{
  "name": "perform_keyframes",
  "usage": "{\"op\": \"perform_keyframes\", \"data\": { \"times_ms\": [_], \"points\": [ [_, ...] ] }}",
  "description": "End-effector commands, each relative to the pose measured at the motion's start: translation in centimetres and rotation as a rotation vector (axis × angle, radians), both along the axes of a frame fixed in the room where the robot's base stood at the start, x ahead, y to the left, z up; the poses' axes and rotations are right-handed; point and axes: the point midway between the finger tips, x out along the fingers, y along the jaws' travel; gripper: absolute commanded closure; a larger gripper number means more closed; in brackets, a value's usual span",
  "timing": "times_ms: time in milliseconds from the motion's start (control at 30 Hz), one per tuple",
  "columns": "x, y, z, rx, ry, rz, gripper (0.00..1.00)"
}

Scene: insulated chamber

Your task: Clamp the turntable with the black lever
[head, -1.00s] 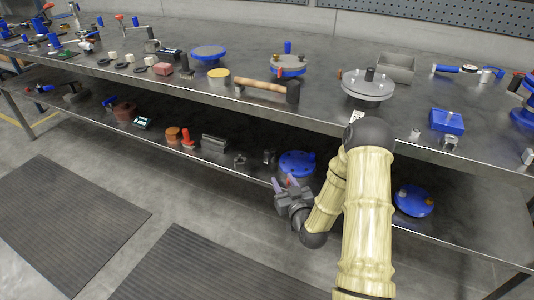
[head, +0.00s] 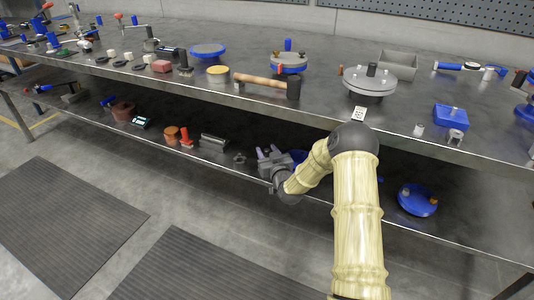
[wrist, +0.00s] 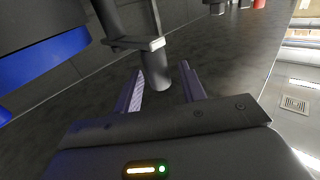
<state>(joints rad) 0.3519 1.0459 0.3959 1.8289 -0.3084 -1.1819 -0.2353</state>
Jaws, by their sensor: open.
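My gripper (head: 269,153) is open at the lower shelf, in front of a blue disc-shaped turntable (head: 301,157) that it mostly hides in the head view. In the wrist view, the open fingers (wrist: 161,74) point at a dark upright post (wrist: 154,68), which shows between them; I see no grip on it. A dark bracket with a pale end (wrist: 150,43) joins the post. A blue rounded edge (wrist: 45,62) is close at the left. I cannot tell whether the post is the black lever. A grey turntable (head: 357,83) with a black upright knob stands on the upper top.
Above my gripper is the upper tabletop edge (head: 225,104). Another blue disc (head: 418,201) lies on the lower shelf at right. A grey block (head: 213,141) and a red-orange item (head: 186,138) stand left of my gripper. The floor in front is clear apart from mats (head: 60,215).

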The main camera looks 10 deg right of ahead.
Motion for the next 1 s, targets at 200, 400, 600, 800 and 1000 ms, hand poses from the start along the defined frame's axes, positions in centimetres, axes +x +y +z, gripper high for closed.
{"op": "perform_keyframes", "data": {
  "times_ms": [200,400,600,800,1000],
  "points": [
    [0.51,0.1,0.04,0.001,0.0,0.0,0.59],
    [0.48,0.1,0.03,0.001,0.0,0.0,0.71],
    [0.47,0.09,0.02,0.0,0.0,0.0,1.0],
    [0.47,-0.03,0.02,0.0,0.0,-0.004,1.0],
    [0.53,-0.82,0.01,0.0,0.001,-0.034,1.0]
  ]
}}
